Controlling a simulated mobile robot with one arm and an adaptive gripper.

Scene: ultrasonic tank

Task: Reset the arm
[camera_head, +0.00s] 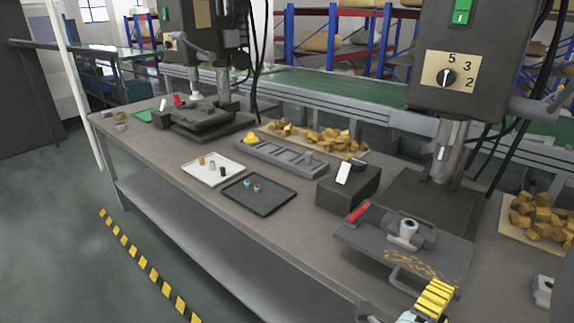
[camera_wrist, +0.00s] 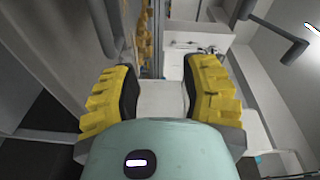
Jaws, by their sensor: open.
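My gripper (camera_wrist: 161,95) shows in the wrist view with its two yellow ridged fingers spread apart and nothing between them. In the head view my gripper (camera_head: 433,300) is at the bottom right, in front of the near drill press vise. Its yellow finger is near the front edge of the bench (camera_head: 262,226).
A vise (camera_head: 405,238) holding a small light ring-shaped part is on the near press table, with wood-coloured shavings in front. A dark box (camera_head: 347,188), black tray (camera_head: 258,195), white tray (camera_head: 212,170) and grey holder (camera_head: 280,156) stand left. Floor left of the bench is clear.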

